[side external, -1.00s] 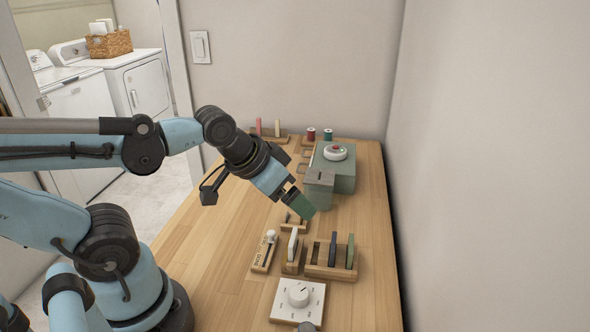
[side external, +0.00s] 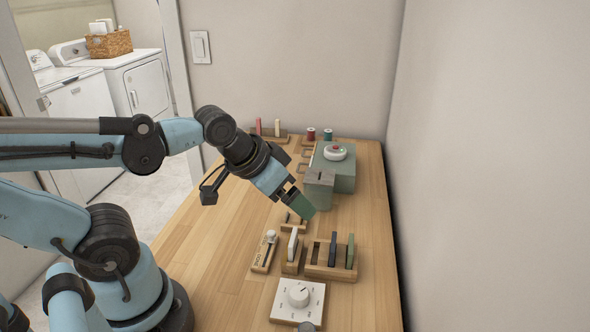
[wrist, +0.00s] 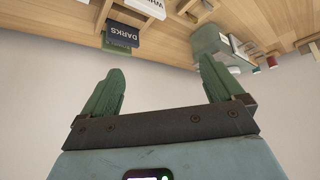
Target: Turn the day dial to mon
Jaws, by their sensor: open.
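The day dial is a white square plate with a round white knob (side external: 299,296), lying at the near end of the wooden table. Small marks ring the knob, but they are too small to read. A dark pointer line shows on the knob's upper part. My gripper (side external: 303,211) is up and beyond the dial, above the table near the green box. In the wrist view my gripper (wrist: 160,90) is open, with its two green fingers apart and nothing between them. The dial does not show in the wrist view.
A wooden rack (side external: 330,272) with dark and green upright cards stands just beyond the dial. A holder with a white card (side external: 293,243) and a wooden slider block (side external: 264,252) stand to its left. A green box (side external: 338,172) is farther back. Bare table (side external: 210,265) lies left of the dial.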

